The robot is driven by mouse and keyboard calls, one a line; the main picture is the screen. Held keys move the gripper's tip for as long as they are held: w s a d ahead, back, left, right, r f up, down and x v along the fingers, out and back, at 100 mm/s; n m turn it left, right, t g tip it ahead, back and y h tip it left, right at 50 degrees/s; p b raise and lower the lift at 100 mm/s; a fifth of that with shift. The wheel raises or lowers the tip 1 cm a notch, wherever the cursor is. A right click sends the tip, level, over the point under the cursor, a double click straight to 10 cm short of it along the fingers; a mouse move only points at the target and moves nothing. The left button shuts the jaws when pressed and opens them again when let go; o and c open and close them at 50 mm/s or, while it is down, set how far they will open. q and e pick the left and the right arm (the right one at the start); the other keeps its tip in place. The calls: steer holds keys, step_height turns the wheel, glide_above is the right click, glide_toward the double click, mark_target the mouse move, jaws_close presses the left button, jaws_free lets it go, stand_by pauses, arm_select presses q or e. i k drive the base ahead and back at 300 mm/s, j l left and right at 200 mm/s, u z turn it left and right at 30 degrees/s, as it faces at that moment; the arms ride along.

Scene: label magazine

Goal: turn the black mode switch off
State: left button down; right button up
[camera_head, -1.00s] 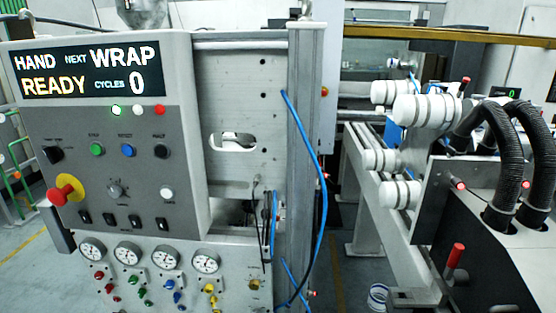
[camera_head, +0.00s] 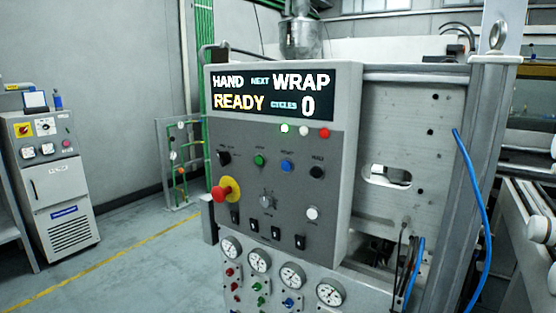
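The grey control panel (camera_head: 340,200) stands in the middle of the head view. Its display (camera_head: 271,95) reads HAND, NEXT WRAP, READY, CYCLES 0. A black knob (camera_head: 223,158) sits at the upper left of the controls, under a label too small to read. It looks like the mode switch, but its exact setting cannot be told. A round black button (camera_head: 317,172) is at the right of the same row, and several small black rocker switches (camera_head: 276,233) line the lower panel. Neither of my grippers is in view.
A red emergency stop (camera_head: 222,192) on a yellow base sticks out at the panel's left. Gauges (camera_head: 259,260) and coloured valves are below. A blue hose (camera_head: 469,210) hangs at the right. A grey cabinet (camera_head: 62,185) stands far left, with open floor (camera_head: 150,260) between.

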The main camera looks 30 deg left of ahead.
mark_target(224, 158)
steer(key=u, duration=1.35)
